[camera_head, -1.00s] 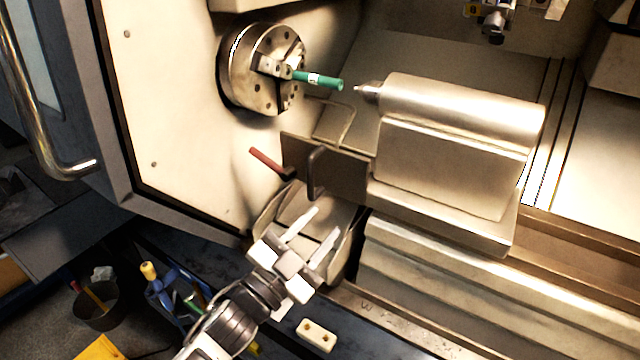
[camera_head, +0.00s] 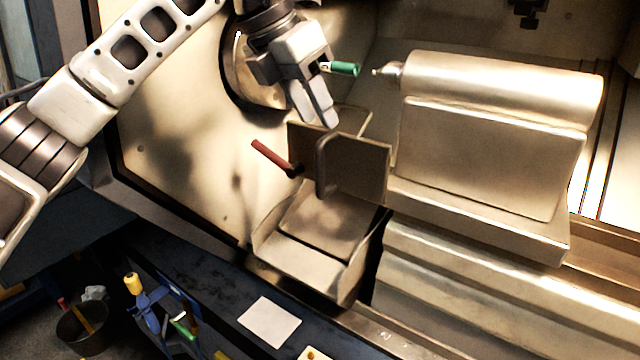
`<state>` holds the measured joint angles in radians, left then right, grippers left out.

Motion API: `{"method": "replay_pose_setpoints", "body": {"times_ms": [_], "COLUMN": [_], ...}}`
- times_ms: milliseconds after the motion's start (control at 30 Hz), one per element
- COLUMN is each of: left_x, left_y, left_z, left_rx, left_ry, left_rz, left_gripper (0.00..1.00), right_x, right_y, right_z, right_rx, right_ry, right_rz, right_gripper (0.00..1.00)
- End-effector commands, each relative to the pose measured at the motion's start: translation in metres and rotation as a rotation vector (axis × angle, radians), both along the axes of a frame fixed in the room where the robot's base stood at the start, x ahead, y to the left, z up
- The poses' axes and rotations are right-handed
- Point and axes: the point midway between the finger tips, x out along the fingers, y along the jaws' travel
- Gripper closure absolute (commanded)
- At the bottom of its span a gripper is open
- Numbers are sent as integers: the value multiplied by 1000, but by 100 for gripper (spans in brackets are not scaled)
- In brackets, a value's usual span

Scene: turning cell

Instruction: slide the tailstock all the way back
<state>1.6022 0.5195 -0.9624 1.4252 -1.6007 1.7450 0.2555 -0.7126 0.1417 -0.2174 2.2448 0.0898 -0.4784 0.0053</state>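The tailstock (camera_head: 490,150) is a large bare-metal block with a cylindrical top on the bed at the right. Its pointed centre (camera_head: 386,71) faces the green workpiece (camera_head: 343,69), with a small gap between their tips. A dark upright handle (camera_head: 322,166) stands at a brown plate (camera_head: 365,168) by the tailstock's left side. My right gripper is not in view.
The chuck (camera_head: 238,75) is mounted on the pale wall. A red-handled lever (camera_head: 271,154) sticks out left of the plate. The bed (camera_head: 470,275) runs right under the tailstock. A white pad (camera_head: 270,322), a tool caddy (camera_head: 165,315) and a bin (camera_head: 82,330) are at the bottom.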

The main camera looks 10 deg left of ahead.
Motion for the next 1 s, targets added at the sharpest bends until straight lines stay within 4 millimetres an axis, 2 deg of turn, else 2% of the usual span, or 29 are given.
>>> {"method": "replay_pose_setpoints", "body": {"times_ms": [33, 100, 267, 467, 800, 1000], "left_x": [2, 3, 5, 14, 37, 48], "left_y": [14, 27, 35, 28, 11, 4], "left_z": [7, 16, 18, -12, -80, -109], "left_rx": [52, 100, 138, 137, 134, 133], "left_ry": [-26, -45, -55, -51, -50, -53], "left_rz": [36, 71, 100, 97, 94, 95], "left_gripper": [64, 64, 64, 64, 64, 64], "right_x": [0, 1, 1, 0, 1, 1], "right_y": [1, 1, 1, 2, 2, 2], "right_z": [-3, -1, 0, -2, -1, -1], "right_rx": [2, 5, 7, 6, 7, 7], "right_ry": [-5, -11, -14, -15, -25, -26], "right_rz": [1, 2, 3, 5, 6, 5], "right_gripper": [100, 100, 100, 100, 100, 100]}}
